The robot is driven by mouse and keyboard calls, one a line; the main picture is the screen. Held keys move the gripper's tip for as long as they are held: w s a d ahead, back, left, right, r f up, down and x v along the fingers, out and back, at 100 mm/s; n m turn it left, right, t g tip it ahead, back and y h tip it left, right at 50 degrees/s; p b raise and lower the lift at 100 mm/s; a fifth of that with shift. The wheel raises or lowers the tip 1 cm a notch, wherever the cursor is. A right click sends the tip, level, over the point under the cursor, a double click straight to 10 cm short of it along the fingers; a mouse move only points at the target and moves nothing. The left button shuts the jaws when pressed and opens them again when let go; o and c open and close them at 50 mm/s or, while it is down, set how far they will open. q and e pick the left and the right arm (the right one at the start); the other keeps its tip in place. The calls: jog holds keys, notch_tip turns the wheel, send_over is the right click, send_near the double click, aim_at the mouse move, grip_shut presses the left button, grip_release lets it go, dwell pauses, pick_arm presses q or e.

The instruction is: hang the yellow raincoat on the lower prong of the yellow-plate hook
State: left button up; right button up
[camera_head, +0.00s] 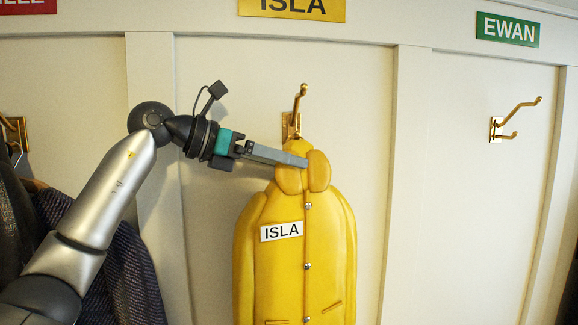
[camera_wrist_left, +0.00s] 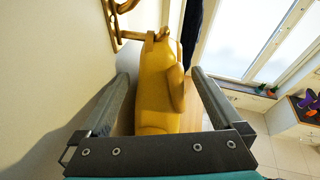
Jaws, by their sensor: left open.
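The yellow raincoat (camera_head: 281,275) with an ISLA name tag hangs upright against the wall below the yellow ISLA plate (camera_head: 291,8). Its top meets the brass hook (camera_head: 299,104) under that plate; the upper prong is bare. The lower prong is hidden behind the coat's top in the head view. In the left wrist view, a brass prong of the hook (camera_wrist_left: 131,35) reaches the top of the raincoat (camera_wrist_left: 155,90). My left gripper (camera_head: 303,161) is open at the collar, one finger on each side of the coat, with gaps visible. My right gripper is out of view.
A green EWAN plate (camera_head: 507,30) and an empty brass double hook (camera_head: 514,119) are at the right. Dark coats (camera_head: 110,265) hang at the left behind my left arm. Wall battens separate the bays. Wall right of the raincoat is clear.

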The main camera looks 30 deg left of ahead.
pick_arm(q)
jog(key=b+v, duration=0.2)
jog(key=v, duration=1.1)
jog(key=shift+s, duration=0.2)
jog(key=shift+a, duration=0.1)
